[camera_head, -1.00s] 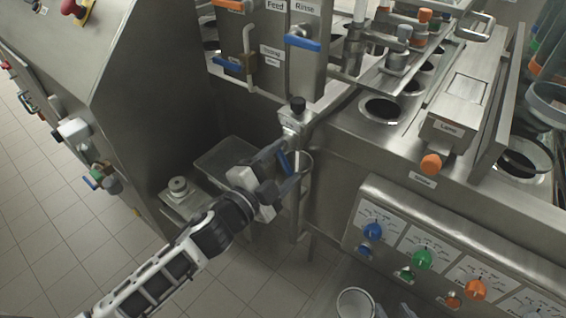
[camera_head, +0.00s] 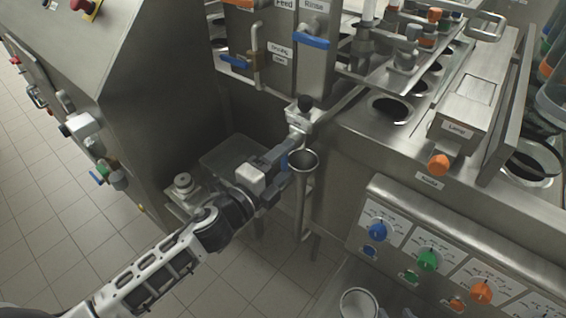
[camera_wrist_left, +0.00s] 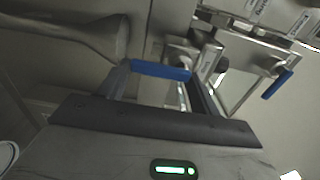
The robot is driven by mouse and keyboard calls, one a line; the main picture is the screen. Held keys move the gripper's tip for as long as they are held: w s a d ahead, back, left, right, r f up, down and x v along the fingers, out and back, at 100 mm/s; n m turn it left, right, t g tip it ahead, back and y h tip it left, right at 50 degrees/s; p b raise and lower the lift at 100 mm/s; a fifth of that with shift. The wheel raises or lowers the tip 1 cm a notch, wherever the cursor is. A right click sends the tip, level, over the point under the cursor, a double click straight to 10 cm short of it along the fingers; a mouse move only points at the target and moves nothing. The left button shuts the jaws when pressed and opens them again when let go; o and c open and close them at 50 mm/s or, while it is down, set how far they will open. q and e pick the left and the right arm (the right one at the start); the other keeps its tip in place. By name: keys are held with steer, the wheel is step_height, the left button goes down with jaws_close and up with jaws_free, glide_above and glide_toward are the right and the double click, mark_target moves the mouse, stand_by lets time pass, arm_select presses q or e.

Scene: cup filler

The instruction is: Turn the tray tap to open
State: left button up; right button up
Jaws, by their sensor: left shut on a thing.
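The tray tap (camera_head: 298,118) is a metal fitting with a black knob on top, below the panel at the middle of the head view. Its blue lever (camera_head: 284,161) hangs beneath, mostly hidden by my gripper. In the left wrist view the blue lever (camera_wrist_left: 162,70) lies crosswise between the two fingers. My left gripper (camera_head: 281,163) is shut on this lever. My right gripper is not in view.
A metal funnel (camera_head: 304,160) on a pipe stands just right of my gripper. The panel above carries other blue levers, one under the Rinse label (camera_head: 312,42). A knob panel (camera_head: 440,250) stands at lower right.

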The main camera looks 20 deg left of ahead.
stand_by(0.3)
arm_select(q)
steer(key=o, duration=0.8)
steer(key=shift+o, duration=0.9)
arm_select(e)
steer(key=shift+w+a+r, duration=0.1)
steer(key=shift+w, duration=0.05)
arm_select(q)
steer(key=b+v, duration=0.3)
steer(key=v, duration=1.3)
steer(key=shift+b, duration=0.35)
arm_select(e)
steer(key=shift+a+f, duration=0.3)
steer(key=shift+f, duration=0.45)
arm_select(q)
steer(key=shift+f, duration=0.15)
arm_select(e)
steer(key=shift+w, duration=0.1)
arm_select(q)
steer(key=s+d+f+n+g+y, duration=0.1)
steer(key=d+f+n+g, duration=0.1)
steer(key=f+n, duration=0.6)
steer(key=s+d+f+n+g+y, duration=0.2)
steer(key=f+n, duration=0.6)
steer(key=n, duration=0.4)
steer(key=shift+s+d+g+y, duration=0.3)
steer(key=shift+d+g, duration=0.4)
steer(key=shift+g, duration=0.3)
